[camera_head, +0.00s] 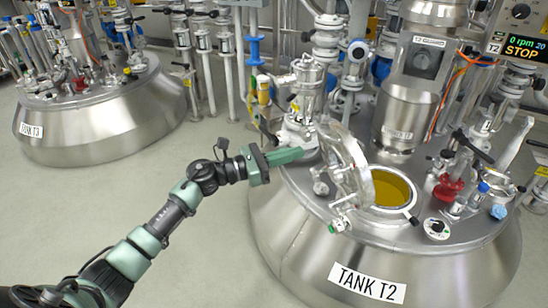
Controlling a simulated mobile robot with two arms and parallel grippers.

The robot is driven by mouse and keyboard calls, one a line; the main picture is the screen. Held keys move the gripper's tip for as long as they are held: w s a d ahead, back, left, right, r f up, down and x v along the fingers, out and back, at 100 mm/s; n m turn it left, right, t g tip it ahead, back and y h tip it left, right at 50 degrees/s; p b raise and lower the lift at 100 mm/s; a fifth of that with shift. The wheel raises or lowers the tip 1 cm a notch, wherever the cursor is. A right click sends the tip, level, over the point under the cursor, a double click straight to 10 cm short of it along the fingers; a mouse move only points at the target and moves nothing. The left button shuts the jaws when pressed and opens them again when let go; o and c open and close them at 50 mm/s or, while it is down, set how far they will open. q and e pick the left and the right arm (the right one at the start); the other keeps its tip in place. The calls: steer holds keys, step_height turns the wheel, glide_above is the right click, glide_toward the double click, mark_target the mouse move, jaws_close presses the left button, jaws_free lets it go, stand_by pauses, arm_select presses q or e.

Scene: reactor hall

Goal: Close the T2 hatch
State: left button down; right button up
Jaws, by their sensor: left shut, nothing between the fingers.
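The T2 hatch lid (345,158) is a round clear and metal cover. It stands tilted up, nearly upright, at the left of the round opening (392,190) on top of tank T2 (290,240). The opening is uncovered and shows yellow liquid inside. My left gripper (300,154) comes in from the left with its green fingers shut and empty. Its fingertips are just left of the raised lid, on its back side; I cannot tell whether they touch it. My right gripper is not in view.
A metal agitator column (405,110) rises behind the opening. Valves and pipes crowd the tank top, including a red fitting (447,187) at right. A display (520,35) reads STOP. Tank T3 (90,120) stands at back left. The floor (190,270) between the tanks is clear.

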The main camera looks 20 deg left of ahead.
arm_select(q)
steer(key=shift+w+d+r+p, duration=0.4)
steer(key=shift+w+d+r, duration=1)
steer(key=shift+d+r, duration=0.15)
